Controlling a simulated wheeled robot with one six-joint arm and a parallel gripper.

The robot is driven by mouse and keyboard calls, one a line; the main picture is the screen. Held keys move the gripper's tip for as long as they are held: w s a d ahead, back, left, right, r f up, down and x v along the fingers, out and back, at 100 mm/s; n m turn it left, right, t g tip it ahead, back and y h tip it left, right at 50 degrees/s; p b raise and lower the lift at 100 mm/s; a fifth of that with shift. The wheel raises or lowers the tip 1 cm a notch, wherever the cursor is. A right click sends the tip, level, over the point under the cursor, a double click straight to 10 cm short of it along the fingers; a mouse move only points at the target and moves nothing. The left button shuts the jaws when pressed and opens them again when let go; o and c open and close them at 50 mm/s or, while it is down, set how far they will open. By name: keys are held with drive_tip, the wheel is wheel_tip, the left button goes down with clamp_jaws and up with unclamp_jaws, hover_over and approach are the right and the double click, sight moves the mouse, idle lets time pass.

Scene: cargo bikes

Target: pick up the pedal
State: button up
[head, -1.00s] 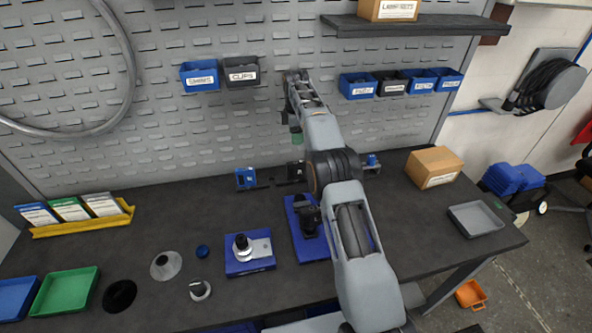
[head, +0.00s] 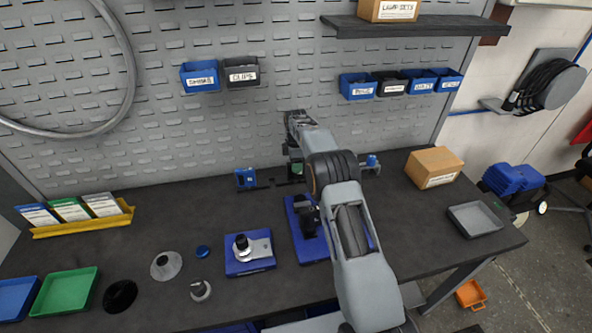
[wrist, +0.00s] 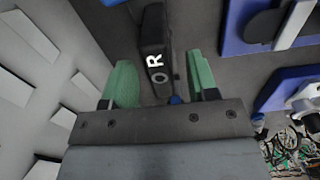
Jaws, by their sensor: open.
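My gripper (wrist: 160,68) is open, with one green finger on each side of the block. In the head view my gripper (head: 296,168) is low at the back of the bench, and the arm and gripper mostly hide the block.
A blue block (head: 246,178) sits left of the gripper near the slatted back wall (head: 180,120). Blue stands with parts (head: 250,262) are in front. A cardboard box (head: 435,167) and grey tray (head: 475,219) are at the right.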

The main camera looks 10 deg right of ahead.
drive_tip(key=shift+f, duration=0.75)
clamp_jaws()
